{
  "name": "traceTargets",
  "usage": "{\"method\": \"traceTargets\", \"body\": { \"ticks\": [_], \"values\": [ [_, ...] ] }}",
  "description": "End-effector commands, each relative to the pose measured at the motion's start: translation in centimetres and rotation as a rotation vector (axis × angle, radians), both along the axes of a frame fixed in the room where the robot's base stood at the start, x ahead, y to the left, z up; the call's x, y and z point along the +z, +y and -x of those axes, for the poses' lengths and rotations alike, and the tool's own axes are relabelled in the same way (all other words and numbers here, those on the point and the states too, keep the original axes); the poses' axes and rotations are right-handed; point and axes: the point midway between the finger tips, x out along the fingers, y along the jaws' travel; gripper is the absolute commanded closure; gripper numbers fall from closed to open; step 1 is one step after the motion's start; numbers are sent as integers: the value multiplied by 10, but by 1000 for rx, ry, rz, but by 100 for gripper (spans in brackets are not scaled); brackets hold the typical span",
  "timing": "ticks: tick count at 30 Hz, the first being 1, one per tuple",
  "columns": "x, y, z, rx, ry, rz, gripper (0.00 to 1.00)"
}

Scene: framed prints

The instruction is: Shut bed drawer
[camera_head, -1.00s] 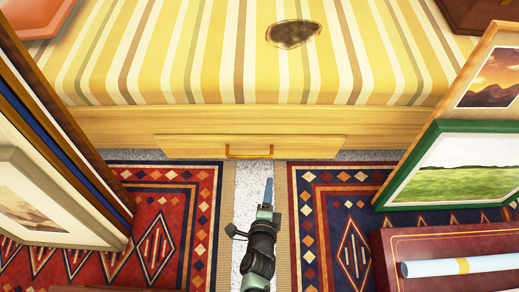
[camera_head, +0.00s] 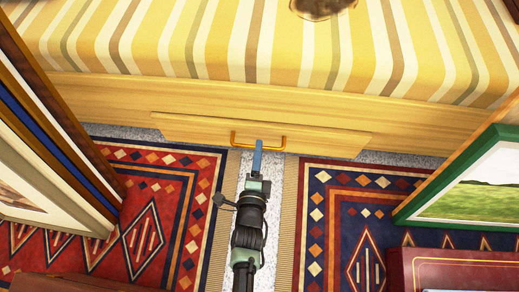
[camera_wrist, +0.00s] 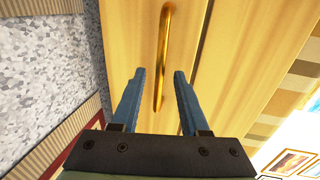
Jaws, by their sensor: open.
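The bed drawer (camera_head: 190,128) is a long light-wood front low on the side of the bed (camera_head: 330,105). It stands a little out from the bed frame. Its gold bar handle (camera_head: 242,147) is at the middle. My gripper (camera_head: 257,148) reaches the handle from the front. In the wrist view the open blue fingers (camera_wrist: 160,72) point at the drawer face, with the handle (camera_wrist: 163,50) lying between and beyond their tips. I cannot tell whether they touch it.
Framed prints (camera_head: 50,150) lean on the left, and a green-framed landscape (camera_head: 470,180) stands on the right. A dark red box (camera_head: 455,268) is at the lower right. Patterned rugs (camera_head: 170,190) flank a narrow speckled floor strip in front of the drawer.

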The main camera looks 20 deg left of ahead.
Motion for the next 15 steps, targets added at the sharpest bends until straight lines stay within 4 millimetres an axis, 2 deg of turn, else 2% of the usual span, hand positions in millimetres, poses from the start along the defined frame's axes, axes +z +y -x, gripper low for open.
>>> {"method": "traceTargets", "body": {
  "ticks": [1, 6, 15],
  "values": [
    [-5, 2, -8, -1, -2, 0, 55],
    [-6, 5, -21, -2, 0, 0, 55],
    [-5, 6, -25, -1, 2, 2, 55]
  ]
}}
